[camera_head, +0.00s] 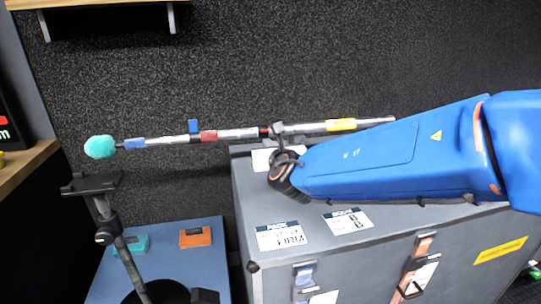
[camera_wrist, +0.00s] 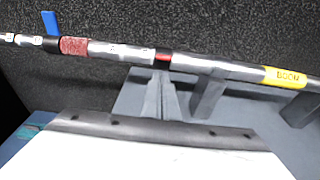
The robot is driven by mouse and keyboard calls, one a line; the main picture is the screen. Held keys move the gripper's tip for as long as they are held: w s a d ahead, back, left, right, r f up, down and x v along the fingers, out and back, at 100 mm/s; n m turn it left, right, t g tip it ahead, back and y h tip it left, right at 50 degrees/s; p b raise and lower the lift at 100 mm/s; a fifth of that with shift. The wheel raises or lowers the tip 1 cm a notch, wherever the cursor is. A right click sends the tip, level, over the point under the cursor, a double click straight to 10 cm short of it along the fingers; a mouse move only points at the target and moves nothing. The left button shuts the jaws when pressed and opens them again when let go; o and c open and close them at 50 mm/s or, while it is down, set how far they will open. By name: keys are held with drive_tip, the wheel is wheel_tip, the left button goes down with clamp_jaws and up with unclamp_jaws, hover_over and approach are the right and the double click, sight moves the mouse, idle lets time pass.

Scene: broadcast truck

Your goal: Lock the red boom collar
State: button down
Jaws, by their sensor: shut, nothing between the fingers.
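The boom pole (camera_head: 235,133) runs sideways above the grey case, with a teal fuzzy tip (camera_head: 100,147) at its left end. A red textured band (camera_head: 209,136) is on the pole and also shows in the wrist view (camera_wrist: 75,45). A blue tab (camera_head: 193,126) stands up just left of it, also in the wrist view (camera_wrist: 50,22). A smaller red and black section (camera_wrist: 163,57) lies further right. I cannot tell which red part is the collar. My gripper (camera_wrist: 160,76) is shut and empty, its tips just below that section; contact is unclear.
The grey case (camera_head: 330,260) has labels and latches. Grey supports (camera_wrist: 208,95) stand under the pole. A yellow band (camera_wrist: 285,77) is on its right part. A dark stand (camera_head: 108,225) is at front left. A blue surface (camera_head: 175,250) holds teal and orange blocks. The dark wall is close behind.

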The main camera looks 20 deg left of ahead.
drive_tip(key=shift+w+a+r, duration=0.2)
drive_tip(key=shift+w+r, duration=0.1)
drive_tip(key=shift+r, duration=0.4)
